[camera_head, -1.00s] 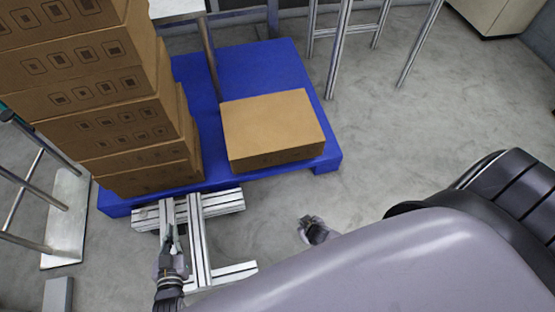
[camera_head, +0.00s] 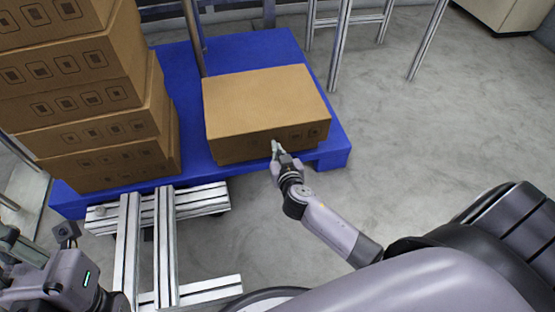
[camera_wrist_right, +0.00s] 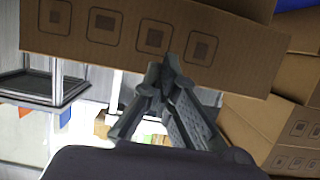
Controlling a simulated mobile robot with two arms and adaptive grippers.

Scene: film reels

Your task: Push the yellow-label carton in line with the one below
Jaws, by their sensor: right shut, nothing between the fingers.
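A brown carton (camera_head: 265,98) lies on the right part of the blue pallet, with printed squares on its front face. A strip of another carton (camera_head: 230,155) shows under it, set a little back from the upper front face. No yellow label is visible. My right gripper (camera_head: 276,149) is shut and empty at the front face of the upper carton; whether it touches is unclear. In the right wrist view the shut fingers (camera_wrist_right: 163,72) overlap the edge of the printed face (camera_wrist_right: 125,38). My left gripper (camera_head: 22,248) is at the lower left, partly cut off; its jaws are unclear.
A tall stack of brown cartons (camera_head: 85,90) stands on the left of the blue pallet (camera_head: 265,50), with a gap to the right-hand cartons. Metal profile rails (camera_head: 128,245) lie in front of the pallet. Metal legs (camera_head: 338,50) stand behind. The floor at right is clear.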

